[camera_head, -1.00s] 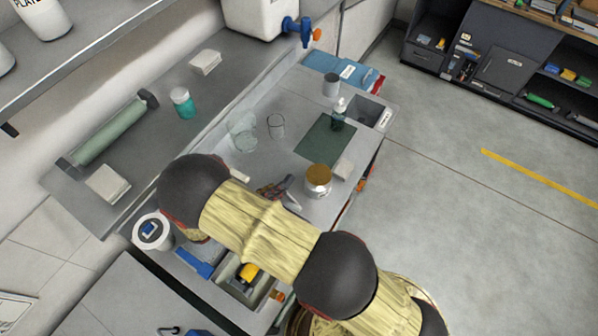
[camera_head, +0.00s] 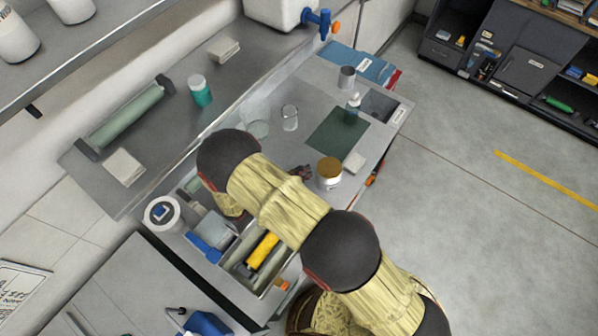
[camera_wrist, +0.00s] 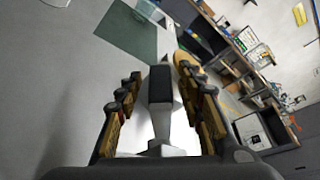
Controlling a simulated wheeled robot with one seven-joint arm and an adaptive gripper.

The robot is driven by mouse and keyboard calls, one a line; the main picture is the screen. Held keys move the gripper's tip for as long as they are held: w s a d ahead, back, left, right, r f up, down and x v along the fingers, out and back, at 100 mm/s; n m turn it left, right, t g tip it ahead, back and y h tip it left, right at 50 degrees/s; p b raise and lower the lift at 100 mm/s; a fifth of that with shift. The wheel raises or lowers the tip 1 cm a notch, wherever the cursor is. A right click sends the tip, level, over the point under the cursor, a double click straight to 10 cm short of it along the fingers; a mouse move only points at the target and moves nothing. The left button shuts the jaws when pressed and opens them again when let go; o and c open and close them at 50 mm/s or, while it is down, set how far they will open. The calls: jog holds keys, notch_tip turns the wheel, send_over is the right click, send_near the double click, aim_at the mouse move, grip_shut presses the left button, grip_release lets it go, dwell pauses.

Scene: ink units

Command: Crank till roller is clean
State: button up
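A long green roller (camera_head: 128,115) lies on the ledge at the left in the head view. A yellow roller (camera_head: 262,250) sits in a grey metal trough (camera_head: 238,268) at the front of the bench. A small orange knob (camera_head: 282,284) is at the trough's right end; whether it is the crank is unclear. My gripper (camera_head: 298,173) is over the bench, just left of the gold-lidded jar (camera_head: 329,172) and away from the trough. In the wrist view its fingers (camera_wrist: 160,90) are spread apart. A grey-and-black piece shows between them, not clearly gripped.
Glass beakers (camera_head: 289,118), a green mat (camera_head: 338,131) and a dropper bottle (camera_head: 352,108) stand farther back on the bench. A white tub (camera_head: 162,213) and a blue item (camera_head: 204,247) are left of the trough. Floor at the right is clear.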

jog(key=shift+c, duration=0.2)
grip_shut()
dwell(0.3)
dwell(0.4)
